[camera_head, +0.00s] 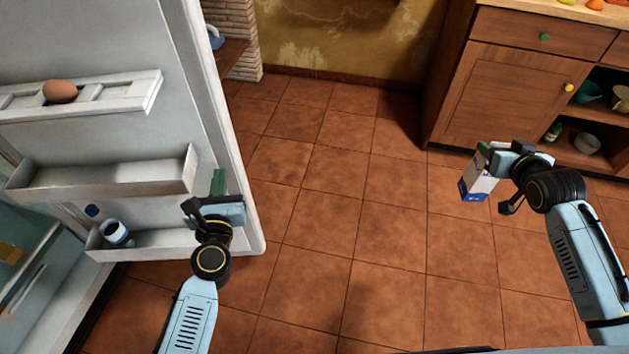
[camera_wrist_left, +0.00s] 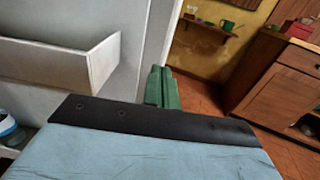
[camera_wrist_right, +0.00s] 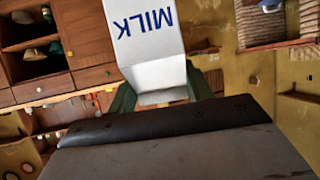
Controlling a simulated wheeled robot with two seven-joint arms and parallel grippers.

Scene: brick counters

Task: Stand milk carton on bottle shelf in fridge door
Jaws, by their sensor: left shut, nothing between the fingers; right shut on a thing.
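The milk carton (camera_head: 479,184) is white and blue. My right gripper (camera_head: 489,152) is shut on it and holds it in the air at the right, over the floor. In the right wrist view the carton (camera_wrist_right: 147,50) sits between the green fingers, with the word MILK upside down. The fridge door (camera_head: 192,80) stands open at the left. Its lowest shelf (camera_head: 165,240) holds a bottle with a blue cap (camera_head: 117,232). My left gripper (camera_head: 218,183) is shut and empty in front of the door's edge; its green fingers (camera_wrist_left: 163,88) are together in the left wrist view.
An egg (camera_head: 60,91) lies on the upper door rack. The middle door shelf (camera_head: 110,178) looks empty. A wooden cabinet (camera_head: 500,95) stands at the back right, with bowls on its open shelves. The tiled floor (camera_head: 340,220) between the arms is clear.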

